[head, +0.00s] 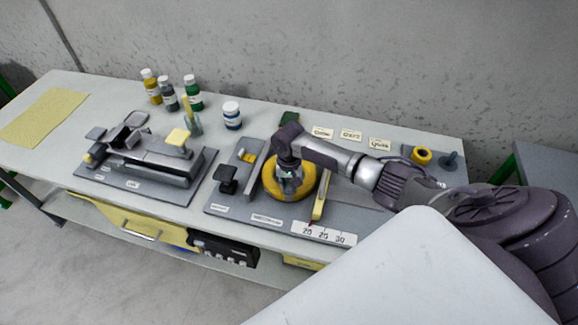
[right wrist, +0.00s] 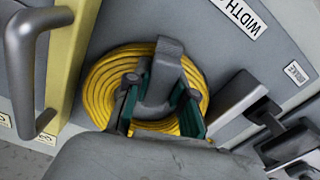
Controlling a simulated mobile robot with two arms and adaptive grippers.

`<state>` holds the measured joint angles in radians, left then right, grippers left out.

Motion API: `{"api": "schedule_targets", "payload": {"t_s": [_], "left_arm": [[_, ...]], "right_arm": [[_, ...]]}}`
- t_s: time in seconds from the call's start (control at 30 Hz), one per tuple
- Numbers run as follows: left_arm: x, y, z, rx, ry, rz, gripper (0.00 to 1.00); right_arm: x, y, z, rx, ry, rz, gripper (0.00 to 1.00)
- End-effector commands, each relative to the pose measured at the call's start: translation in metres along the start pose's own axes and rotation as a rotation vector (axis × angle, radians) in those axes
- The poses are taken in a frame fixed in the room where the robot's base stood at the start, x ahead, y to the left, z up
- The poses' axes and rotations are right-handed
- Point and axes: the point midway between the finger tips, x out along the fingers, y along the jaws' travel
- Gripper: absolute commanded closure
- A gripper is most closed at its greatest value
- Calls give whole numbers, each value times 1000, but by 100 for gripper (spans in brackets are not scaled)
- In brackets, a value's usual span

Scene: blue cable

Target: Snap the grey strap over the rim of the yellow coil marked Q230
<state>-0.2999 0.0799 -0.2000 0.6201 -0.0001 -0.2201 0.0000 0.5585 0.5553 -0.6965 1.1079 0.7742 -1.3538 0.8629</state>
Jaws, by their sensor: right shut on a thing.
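The yellow coil (head: 313,177) lies flat on the grey fixture plate (head: 237,207), partly hidden under my right gripper (head: 288,186). In the right wrist view the wound yellow coil (right wrist: 102,84) surrounds a dark middle, and the grey strap (right wrist: 166,68) crosses its rim. My right gripper (right wrist: 158,108) reaches down over the coil's middle, its green-padded fingers on either side of the strap and shut on it. Whether the strap is seated on the rim I cannot tell. No Q230 mark is readable on the coil. My left gripper is not in view.
A width scale (head: 324,235) and an upright yellow-edged bar (head: 320,200) stand close right of the coil; a black clamp (head: 228,178) stands left. Another grey fixture (head: 150,158), bottles (head: 193,92) and label cards (head: 351,134) are farther off. A small yellow roll (head: 421,156) sits back right.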

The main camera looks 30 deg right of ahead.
Motion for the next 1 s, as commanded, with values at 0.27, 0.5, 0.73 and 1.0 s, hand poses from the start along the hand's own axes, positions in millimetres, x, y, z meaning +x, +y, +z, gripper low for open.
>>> {"api": "schedule_targets", "payload": {"t_s": [0.27,0.5,0.73,1.0], "left_arm": [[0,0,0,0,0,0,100],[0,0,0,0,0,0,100],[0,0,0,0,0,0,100],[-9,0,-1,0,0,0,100]], "right_arm": [[0,0,0,0,0,0,68],[0,0,0,0,0,0,42],[0,0,0,0,0,0,39],[-9,0,0,0,0,0,39]]}}
